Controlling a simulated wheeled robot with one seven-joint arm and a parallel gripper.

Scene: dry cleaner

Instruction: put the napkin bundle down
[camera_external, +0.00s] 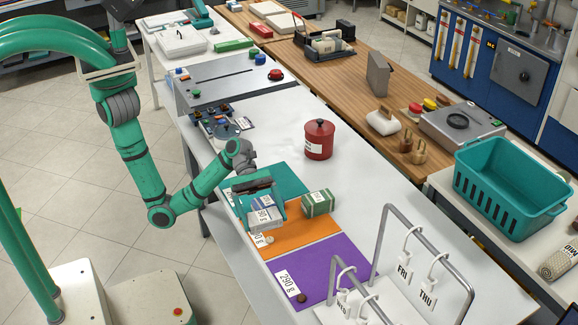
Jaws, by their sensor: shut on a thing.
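My gripper (259,211) is over the near side of the long white table, at the border of the teal mat and the orange mat. I cannot tell whether the bundle touches the surface below. The teal mat (283,178) lies at the back, the orange mat (300,236) in the middle and the purple mat (338,262) in front. A green bundle with a pale band (318,203) stands just right of my gripper.
A red lidded canister (319,140) stands behind the mats. A small brown disc (301,298) and a "290 g" card (287,283) lie on the purple mat. A metal rail rack with day tags (405,258) stands at front right. The table between canister and rack is clear.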

